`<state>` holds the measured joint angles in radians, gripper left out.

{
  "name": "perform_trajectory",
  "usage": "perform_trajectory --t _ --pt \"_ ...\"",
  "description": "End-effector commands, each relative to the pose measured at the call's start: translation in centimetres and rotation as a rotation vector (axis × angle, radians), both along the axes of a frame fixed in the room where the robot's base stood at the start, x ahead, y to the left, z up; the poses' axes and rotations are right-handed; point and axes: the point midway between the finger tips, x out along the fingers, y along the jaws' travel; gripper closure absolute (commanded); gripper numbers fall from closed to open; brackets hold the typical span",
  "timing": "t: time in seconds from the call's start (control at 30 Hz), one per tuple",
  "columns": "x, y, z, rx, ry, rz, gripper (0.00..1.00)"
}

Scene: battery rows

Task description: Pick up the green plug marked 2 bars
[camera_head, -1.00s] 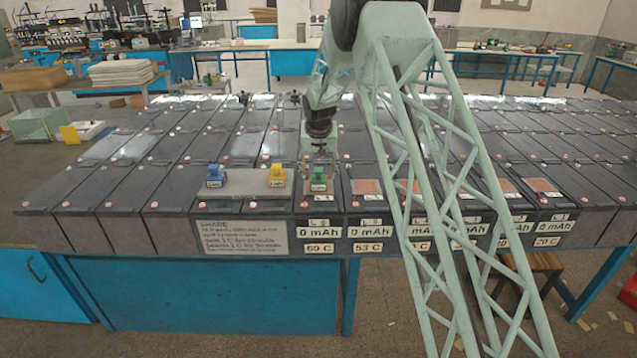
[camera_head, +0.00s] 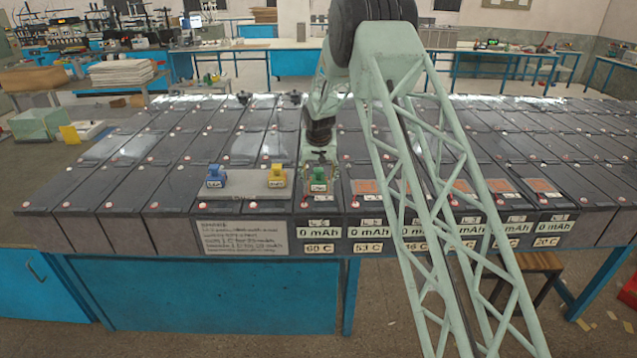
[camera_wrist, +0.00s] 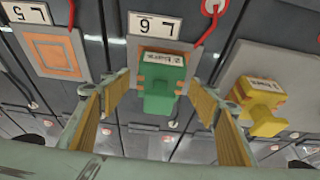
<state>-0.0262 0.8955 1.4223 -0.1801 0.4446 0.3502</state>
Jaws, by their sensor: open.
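The green plug (camera_head: 318,183) sits on the battery at slot L6, right of the blue plug and the yellow plug. In the wrist view, the green plug (camera_wrist: 163,82) shows a white label, upside down, that seems to read 2 bars. My gripper (camera_wrist: 160,100) is open, with one yellow-padded finger on each side of the green plug and a visible gap to it. In the head view, my gripper (camera_head: 319,163) points down right over the plug and partly surrounds it. How far the fingertips reach down beside it is hard to tell.
The yellow plug (camera_head: 277,176) and the blue plug (camera_head: 215,177) stand on a grey plate to the left. The yellow plug (camera_wrist: 260,103) is close beside one finger in the wrist view. A red cable (camera_wrist: 208,35) runs near L6. An orange-square socket plate (camera_wrist: 57,52) marks L5.

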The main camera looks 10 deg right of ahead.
Motion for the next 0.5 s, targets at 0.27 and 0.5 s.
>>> perform_trajectory --t 0.27,0.5 --pt "0.6 -0.1 -1.4 0.0 0.0 0.0 0.44" --pt "0.6 -0.1 -1.5 0.0 0.0 0.0 0.44"
